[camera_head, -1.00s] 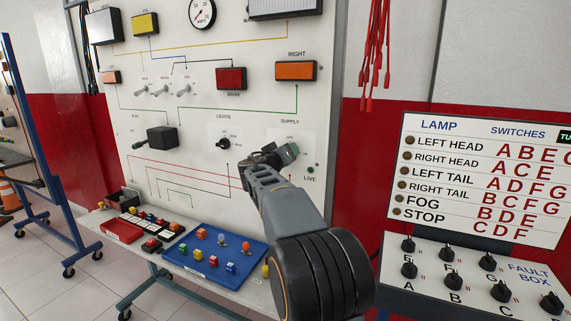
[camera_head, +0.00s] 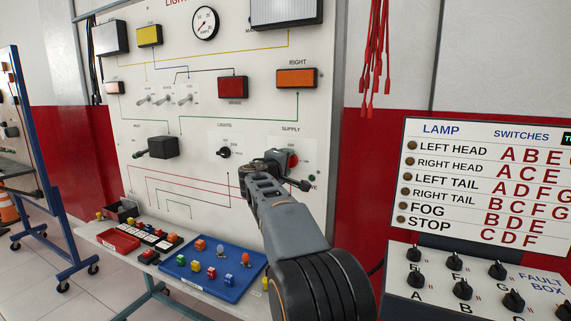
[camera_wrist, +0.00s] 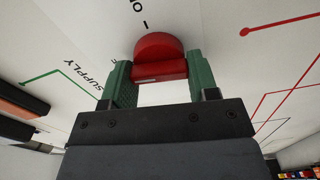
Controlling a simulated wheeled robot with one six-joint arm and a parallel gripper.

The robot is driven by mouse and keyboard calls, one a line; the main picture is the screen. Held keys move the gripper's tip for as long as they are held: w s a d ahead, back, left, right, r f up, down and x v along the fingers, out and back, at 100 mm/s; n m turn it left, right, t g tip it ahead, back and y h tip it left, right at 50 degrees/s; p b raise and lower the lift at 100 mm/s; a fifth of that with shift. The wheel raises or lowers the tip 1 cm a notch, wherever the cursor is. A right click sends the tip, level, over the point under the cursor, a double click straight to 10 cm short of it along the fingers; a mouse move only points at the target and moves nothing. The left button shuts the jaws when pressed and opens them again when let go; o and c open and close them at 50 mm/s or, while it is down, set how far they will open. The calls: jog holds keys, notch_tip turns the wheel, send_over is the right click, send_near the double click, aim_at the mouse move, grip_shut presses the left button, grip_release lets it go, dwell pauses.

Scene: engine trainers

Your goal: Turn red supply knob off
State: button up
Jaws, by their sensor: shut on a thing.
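The red supply knob (camera_wrist: 160,55) sits on the white panel, between the two green fingertips of my gripper (camera_wrist: 160,82) in the wrist view. The fingers are shut on its sides. The "SUPPLY" label shows to the left of the knob in that view, with other lettering, partly cut off, above it. In the head view, my gripper (camera_head: 287,162) is at the panel under the "SUPPLY" label, and a piece of the red knob (camera_head: 293,160) shows beside the fingers. My gripper hides the rest of the knob and part of the lettering below it.
A black lights knob (camera_head: 223,152) is to the left on the same panel. A blue tray (camera_head: 215,285) with several coloured parts lies on the ledge below. A fault box (camera_head: 480,285) with several black knobs stands at the right.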

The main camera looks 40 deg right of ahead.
jog(key=shift+f+n, duration=0.1)
jog(key=shift+n, duration=0.6)
jog(key=o, duration=0.9)
jog(key=b+v, duration=0.1)
jog(key=v, duration=1.3)
jog(key=shift+w, duration=0.1)
